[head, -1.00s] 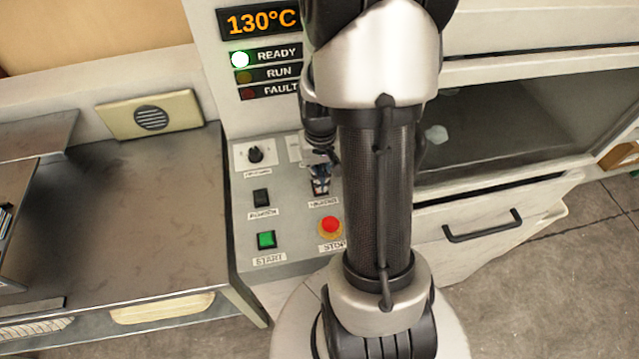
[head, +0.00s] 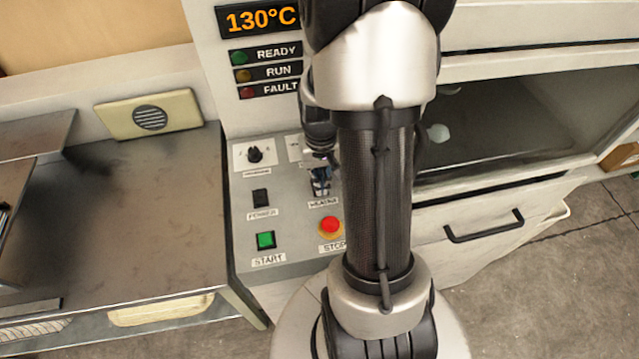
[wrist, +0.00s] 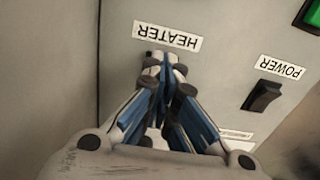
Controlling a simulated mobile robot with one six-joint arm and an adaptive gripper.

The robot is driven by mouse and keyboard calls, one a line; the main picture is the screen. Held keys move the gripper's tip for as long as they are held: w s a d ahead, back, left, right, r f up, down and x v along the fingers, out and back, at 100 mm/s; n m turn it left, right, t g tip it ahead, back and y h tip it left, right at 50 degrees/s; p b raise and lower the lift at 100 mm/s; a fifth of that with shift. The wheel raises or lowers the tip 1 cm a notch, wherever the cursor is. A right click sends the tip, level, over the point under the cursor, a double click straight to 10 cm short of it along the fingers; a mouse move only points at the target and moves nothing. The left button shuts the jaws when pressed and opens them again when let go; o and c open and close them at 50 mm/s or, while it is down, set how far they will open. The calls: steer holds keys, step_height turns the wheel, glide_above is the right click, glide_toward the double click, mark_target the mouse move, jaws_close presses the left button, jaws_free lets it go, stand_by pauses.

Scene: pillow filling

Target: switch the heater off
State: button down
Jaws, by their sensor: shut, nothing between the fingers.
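The heater switch is almost wholly hidden behind my gripper; its label HEATER (wrist: 167,37) shows in the wrist view, upside down, and also in the head view (head: 323,203). My gripper (wrist: 160,66) is shut and empty, its fingertips at the switch just beside the label. In the head view my gripper (head: 320,188) points down at the panel above the stop button. I cannot tell which way the switch is tipped. The display (head: 259,19) reads 130°C.
On the sloped panel are a black power switch (head: 260,198), a green start button (head: 265,240), a red stop button (head: 330,225) and a knob (head: 255,154). A metal table (head: 130,230) stands left. A drawer (head: 485,228) is at the right. My arm covers the panel's right side.

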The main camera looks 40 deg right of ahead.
step_height(320, 180, up, 7)
steer(key=p, duration=0.6)
steer(key=shift+f, duration=0.1)
stand_by(0.3)
stand_by(0.4)
steer(key=a+r+n+t, duration=0.2)
steer(key=a+r+n, duration=0.1)
steer(key=a+r, duration=0.75)
steer(key=s+a+r+n+t, duration=0.2)
steer(key=s+a+r+n, duration=0.1)
steer(key=s+a+r, duration=0.6)
step_height(320, 180, up, 2)
steer(key=shift+s+a+r+t, duration=0.1)
steer(key=shift+s+a+t, duration=0.05)
steer(key=shift+a+t, duration=0.2)
